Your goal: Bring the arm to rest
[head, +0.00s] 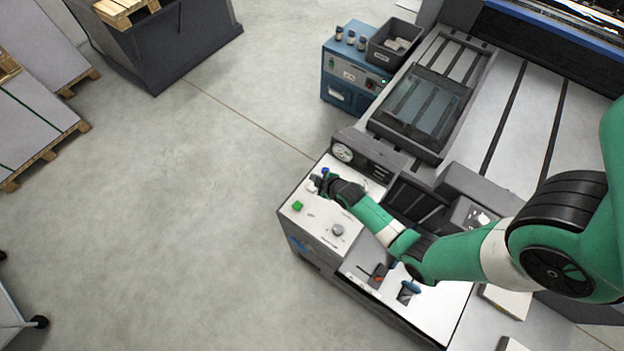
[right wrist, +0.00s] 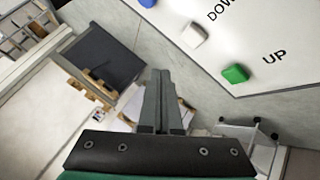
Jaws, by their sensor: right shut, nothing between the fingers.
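My right arm, green with black joints, reaches in from the right in the head view. Its gripper (head: 318,184) is over the far left corner of the white control panel (head: 320,217). In the right wrist view the fingers (right wrist: 160,75) are closed together with nothing between them. A blue button (head: 325,170) is close by the fingertips, and it shows at the top edge of the right wrist view (right wrist: 147,3). A white button (right wrist: 193,35) and a green button (right wrist: 235,73) sit beside the lettering DOWN and UP. Contact with any button cannot be told. My left gripper is not in view.
A round grey knob (head: 338,229) and a gauge (head: 342,152) stand up from the machine near the gripper. A blue box (head: 347,85) with small bottles and a grey bin (head: 393,45) are behind. The floor at left is open, with pallets farther off.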

